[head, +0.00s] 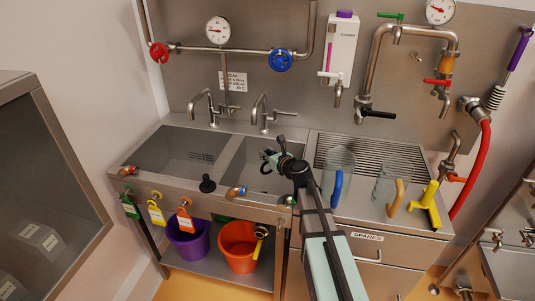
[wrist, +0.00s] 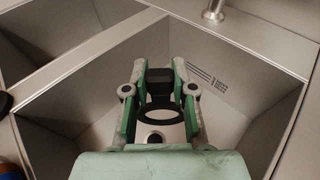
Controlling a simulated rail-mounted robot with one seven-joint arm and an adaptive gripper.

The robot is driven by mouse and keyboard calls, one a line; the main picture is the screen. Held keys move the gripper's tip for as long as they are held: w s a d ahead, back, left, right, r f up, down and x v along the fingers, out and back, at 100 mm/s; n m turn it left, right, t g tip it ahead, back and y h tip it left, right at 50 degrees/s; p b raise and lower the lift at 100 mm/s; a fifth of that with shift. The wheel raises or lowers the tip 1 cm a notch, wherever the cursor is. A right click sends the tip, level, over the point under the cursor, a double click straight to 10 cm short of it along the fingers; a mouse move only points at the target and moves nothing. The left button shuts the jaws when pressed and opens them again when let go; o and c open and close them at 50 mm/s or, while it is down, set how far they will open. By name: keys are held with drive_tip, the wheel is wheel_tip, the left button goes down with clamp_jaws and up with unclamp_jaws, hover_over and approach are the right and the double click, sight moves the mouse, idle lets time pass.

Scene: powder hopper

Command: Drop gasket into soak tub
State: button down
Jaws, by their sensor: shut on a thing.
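My gripper (head: 271,157) is over the right-hand steel basin (head: 240,160), with its arm reaching in from the front. In the wrist view the green fingers (wrist: 158,98) are shut on a black gasket (wrist: 160,117), a ring held flat between the fingertips. The gasket is above the basin floor, with the drain (wrist: 154,138) visible just below it in the picture. The same basin's sloping walls (wrist: 235,95) surround the fingers in the wrist view.
A left basin (head: 178,148) adjoins it, and two faucets (head: 207,105) (head: 262,110) stand behind. A black plug-like knob (head: 207,184) is on the front rim. Clear jugs (head: 339,163) (head: 397,178) stand on the drainboard at right. Purple (head: 188,245) and orange (head: 238,255) buckets sit below.

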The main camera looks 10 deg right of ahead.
drive_tip(key=c, duration=0.9)
unclamp_jaws()
drive_tip(key=shift+v, duration=3.8)
